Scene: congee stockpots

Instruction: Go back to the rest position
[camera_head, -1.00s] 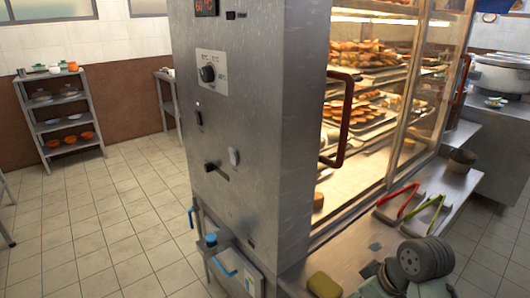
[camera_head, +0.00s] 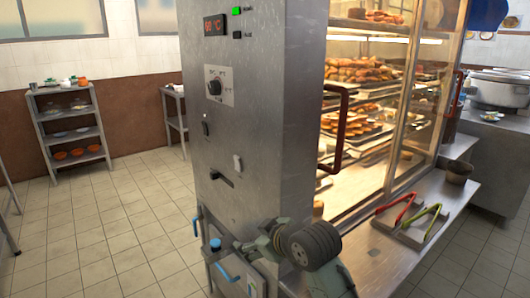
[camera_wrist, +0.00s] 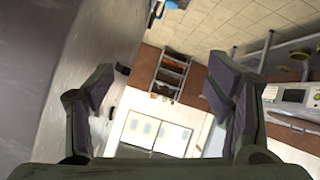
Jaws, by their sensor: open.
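My gripper (camera_wrist: 160,82) is open in the wrist view, its two dark fingers spread wide with nothing between them. Through the gap I see a far wall, a shelf and floor tiles, all tilted. In the head view my arm, with its dark ribbed round part, stands at the lower middle in front of the steel cabinet (camera_head: 265,120). The gripper's fingers cannot be made out clearly there.
A glass display case (camera_head: 390,110) holds trays of fried food. A shelf (camera_head: 72,135) stands at the left. Tiled floor (camera_head: 120,220) is open at left.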

